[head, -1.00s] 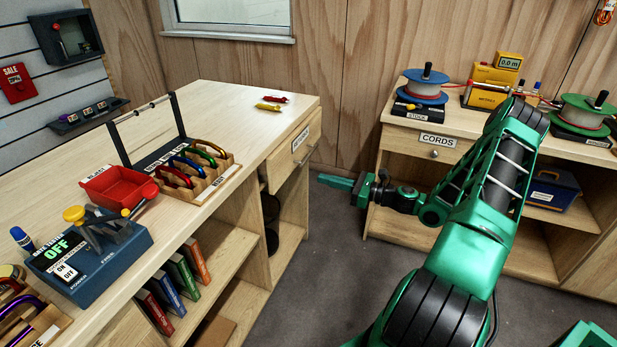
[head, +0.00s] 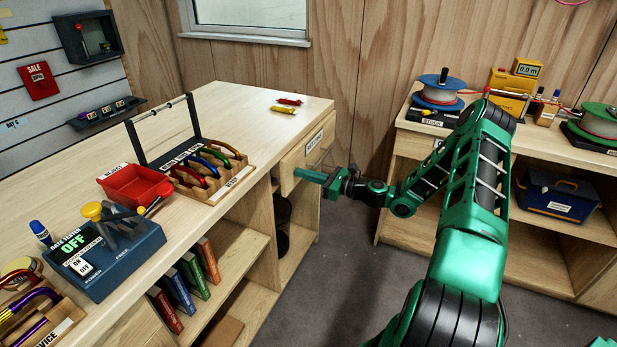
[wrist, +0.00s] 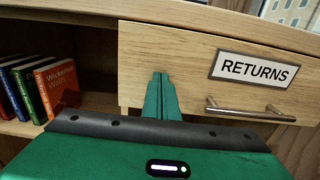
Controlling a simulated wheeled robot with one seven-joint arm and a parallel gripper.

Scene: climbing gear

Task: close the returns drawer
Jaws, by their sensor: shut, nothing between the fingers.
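The returns drawer (wrist: 195,60) has a light wood front with a white RETURNS label (wrist: 254,69) and a metal bar handle (wrist: 245,113). In the head view the drawer (head: 290,172) is at the far right end of the left counter, and its front stands out from the counter. My gripper (head: 303,173) is shut and empty, pointing left at the drawer front. In the wrist view my gripper (wrist: 161,78) has its fingertips over the left part of the front, left of the handle. I cannot tell whether the tips touch it.
Open shelves with several books (head: 184,282) lie below the counter (head: 235,105). A second wooden bench (head: 545,150) with cord spools stands at the right. Grey floor (head: 335,245) is clear between them.

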